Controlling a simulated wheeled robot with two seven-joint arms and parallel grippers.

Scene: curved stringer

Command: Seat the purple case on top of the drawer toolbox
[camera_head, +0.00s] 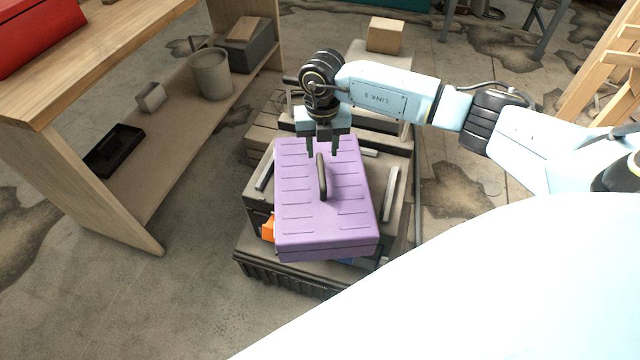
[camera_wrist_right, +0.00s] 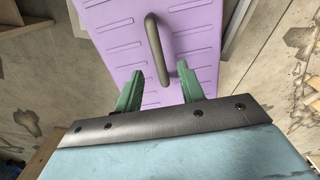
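The purple case (camera_head: 350,215) has a dark handle (camera_head: 321,177) on its upper face. It lies over the dark drawer toolbox (camera_head: 256,215) with a grey top, slightly askew to it; I cannot tell whether it rests flat, as the contact is hidden. My right gripper (camera_head: 322,153) is above the far part of the case, near the far end of the handle. Its fingers are apart and hold nothing. In the right wrist view the case (camera_wrist_right: 115,15) and handle lie beyond the open fingertips (camera_wrist_right: 160,68). My left gripper is not in view.
An orange part (camera_head: 268,228) shows at the case's left edge. A wooden shelf unit (camera_head: 140,185) stands left, with a grey bucket (camera_head: 211,75) and a black tray (camera_head: 114,151). A cardboard box (camera_head: 385,35) is behind. A wooden ladder-like frame (camera_head: 600,70) stands right. Floor at front left is clear.

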